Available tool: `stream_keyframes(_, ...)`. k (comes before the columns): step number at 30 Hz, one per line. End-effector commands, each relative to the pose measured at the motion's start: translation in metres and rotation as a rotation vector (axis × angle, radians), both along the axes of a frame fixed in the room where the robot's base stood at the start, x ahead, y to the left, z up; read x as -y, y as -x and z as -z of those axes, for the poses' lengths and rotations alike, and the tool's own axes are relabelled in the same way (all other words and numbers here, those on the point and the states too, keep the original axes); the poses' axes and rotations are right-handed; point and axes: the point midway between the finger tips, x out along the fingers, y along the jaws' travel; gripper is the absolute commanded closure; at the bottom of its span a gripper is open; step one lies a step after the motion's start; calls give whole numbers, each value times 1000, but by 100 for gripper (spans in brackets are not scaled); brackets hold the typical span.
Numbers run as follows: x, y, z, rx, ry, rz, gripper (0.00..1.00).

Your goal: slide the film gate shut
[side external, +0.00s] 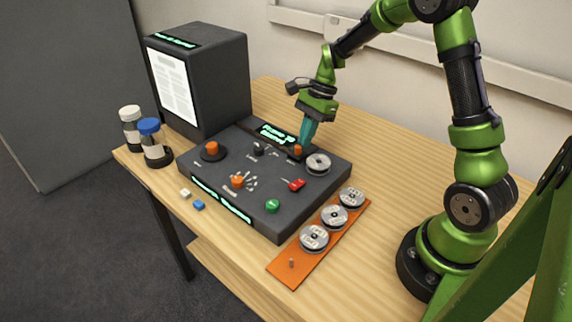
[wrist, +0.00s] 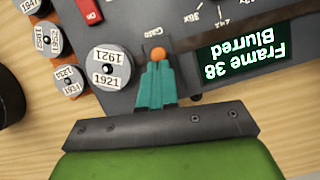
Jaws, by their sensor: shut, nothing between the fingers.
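The film gate's orange knob (wrist: 158,54) shows in the wrist view beside the printed word "Gate", at one end of a dark slot (wrist: 225,32). In the side view the knob (side external: 298,150) is near the back edge of the dark control panel (side external: 215,165). My gripper (side external: 306,140) has teal fingers, shut and empty, pointing down at the knob. In the wrist view the fingertips (wrist: 157,68) are right next to the knob; I cannot tell whether they touch it. The fingers hide part of the panel behind them.
A reel (wrist: 110,65) marked 1921 sits on the panel close to my fingers. An orange strip (side external: 283,275) holds more reels in front. The panel has a red switch (side external: 297,184), a green button (side external: 272,206) and a screen (wrist: 245,50) reading "Frame 38 Blurred". A black box (side external: 222,75) stands behind.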

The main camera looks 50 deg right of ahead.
Motion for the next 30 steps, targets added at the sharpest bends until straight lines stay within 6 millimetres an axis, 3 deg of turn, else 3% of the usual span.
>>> stream_keyframes(5, 9, 1, 0, -1, 0, 4, 100)
stream_keyframes(10, 40, 6, 0, -1, 1, 6, 100)
stream_keyframes(21, 69, 11, -74, 2, 2, 1, 100)
stream_keyframes(30, 76, 12, -93, 0, 0, 0, 100)
